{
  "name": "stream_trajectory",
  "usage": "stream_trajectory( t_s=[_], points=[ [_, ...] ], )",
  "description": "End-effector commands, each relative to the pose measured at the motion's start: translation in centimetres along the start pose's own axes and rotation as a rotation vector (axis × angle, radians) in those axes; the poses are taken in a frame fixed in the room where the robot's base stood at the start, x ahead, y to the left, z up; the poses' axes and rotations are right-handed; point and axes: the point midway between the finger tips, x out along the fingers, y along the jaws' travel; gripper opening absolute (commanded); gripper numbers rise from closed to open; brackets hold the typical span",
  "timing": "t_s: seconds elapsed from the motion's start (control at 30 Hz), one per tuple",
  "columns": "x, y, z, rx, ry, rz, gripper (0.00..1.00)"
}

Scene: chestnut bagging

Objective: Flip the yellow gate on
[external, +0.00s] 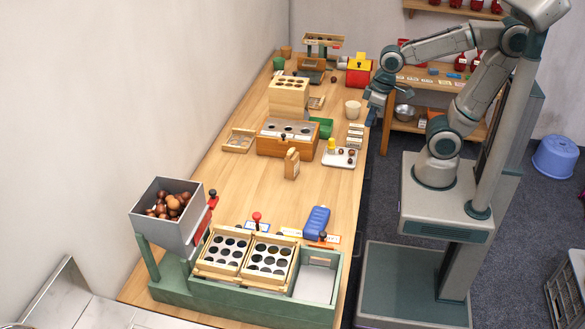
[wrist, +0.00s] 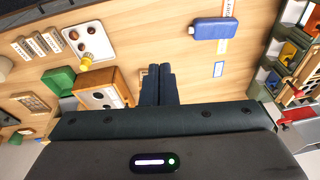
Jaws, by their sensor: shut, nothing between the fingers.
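The yellow gate is most likely the yellow panel (wrist: 288,50) on the green machine at the right of the wrist view, between a blue panel (wrist: 309,27) and a red one (wrist: 272,79). It is small there, and I cannot tell which way it is set. In the external view the green machine (external: 245,300) stands at the near end of the table, and its far face is hidden. My gripper (wrist: 160,70) is shut and empty. In the external view my gripper (external: 374,98) hangs by the table's right edge, far from the machine.
A grey hopper (external: 185,225) of chestnuts and hole trays (external: 270,258) top the machine. A blue case (external: 317,221) lies behind it.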

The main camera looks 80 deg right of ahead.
Motion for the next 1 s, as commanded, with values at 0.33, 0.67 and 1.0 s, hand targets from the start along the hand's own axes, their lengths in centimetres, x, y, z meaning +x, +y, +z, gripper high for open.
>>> stream_trajectory(
  t_s=[0.33, 0.67, 1.0],
  points=[
    [3.9, -5.8, -4.3, 0.325, -0.199, -0.18, 0.0],
    [8.6, -11.8, -8.6, 0.652, -0.423, -0.313, 0.0],
    [14.5, -17.8, -12.9, 0.991, -0.679, -0.407, 0.0]
  ],
)
